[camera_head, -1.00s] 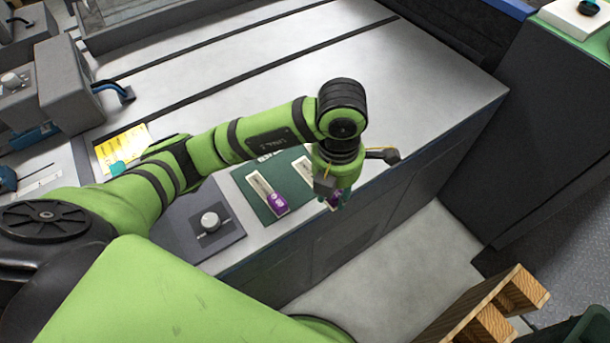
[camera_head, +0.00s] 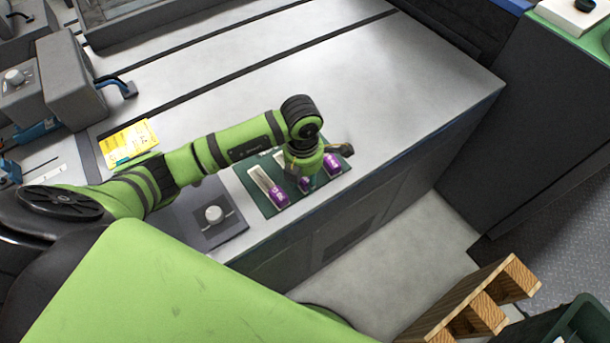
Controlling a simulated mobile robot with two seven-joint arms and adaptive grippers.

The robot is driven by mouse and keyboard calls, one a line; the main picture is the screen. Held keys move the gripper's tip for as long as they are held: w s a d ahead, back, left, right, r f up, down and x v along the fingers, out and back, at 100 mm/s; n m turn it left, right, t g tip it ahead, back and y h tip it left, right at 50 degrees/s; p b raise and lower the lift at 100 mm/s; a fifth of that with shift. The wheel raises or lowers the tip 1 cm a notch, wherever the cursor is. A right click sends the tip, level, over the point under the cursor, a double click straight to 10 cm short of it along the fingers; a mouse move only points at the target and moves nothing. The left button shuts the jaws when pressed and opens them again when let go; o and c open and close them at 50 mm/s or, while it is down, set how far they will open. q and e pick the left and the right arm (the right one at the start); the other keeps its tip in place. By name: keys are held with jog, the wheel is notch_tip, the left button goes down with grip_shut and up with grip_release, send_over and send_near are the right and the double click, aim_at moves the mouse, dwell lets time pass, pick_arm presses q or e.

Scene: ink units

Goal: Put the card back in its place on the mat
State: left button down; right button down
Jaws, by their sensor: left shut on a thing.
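Three cards with pale bodies and purple ends show at the dark green mat (camera_head: 259,201). The left card (camera_head: 262,180) lies on it. The right card's purple end (camera_head: 332,165) shows beyond my wrist. My left gripper (camera_head: 303,180) points down over the middle of the mat, its fingers mostly hidden by my wrist. It is shut on the middle card, whose purple end (camera_head: 304,185) shows just below the wrist. I cannot tell whether this card touches the mat. My right gripper is out of view.
A grey plate with a round knob (camera_head: 213,214) is left of the mat. A yellow sheet (camera_head: 130,141) lies farther left. The bench's front edge runs close below the mat; its top is clear behind my arm. A wooden pallet (camera_head: 468,308) stands at lower right.

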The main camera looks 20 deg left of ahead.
pick_arm(q)
jog(key=c, duration=0.8)
grip_release()
jog(key=shift+r, duration=0.1)
notch_tip(320, 180, up, 12)
jog(key=b, duration=0.2)
jog(key=shift+a+b, duration=0.2)
jog(key=shift+b, duration=0.2)
